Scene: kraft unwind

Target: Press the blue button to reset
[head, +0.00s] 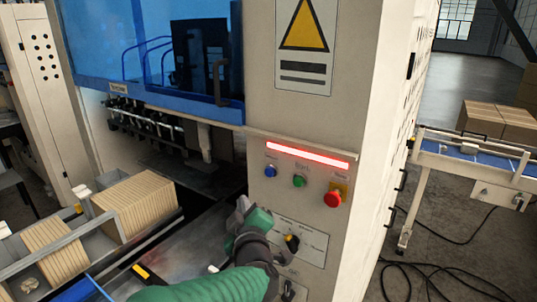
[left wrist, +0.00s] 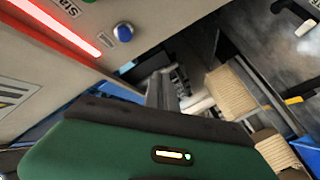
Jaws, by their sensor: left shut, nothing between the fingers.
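The blue button (head: 270,171) is on the cream machine panel, below the left end of a glowing red light bar (head: 307,155). The blue button also shows in the left wrist view (left wrist: 123,32), near the top, with the red bar beside it. My left gripper (head: 243,206) is shut and empty, below and to the left of the blue button in the head view, apart from it. In the left wrist view its fingers (left wrist: 163,92) point away from the camera and the button is off to their upper left. My right gripper is in neither view.
A green button (head: 299,181) and a red mushroom button (head: 333,197) sit right of the blue one. A rotary switch (head: 291,243) is lower on the panel. Brown cardboard stacks (head: 134,205) fill a feeder at left. A conveyor (head: 470,165) stands at right.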

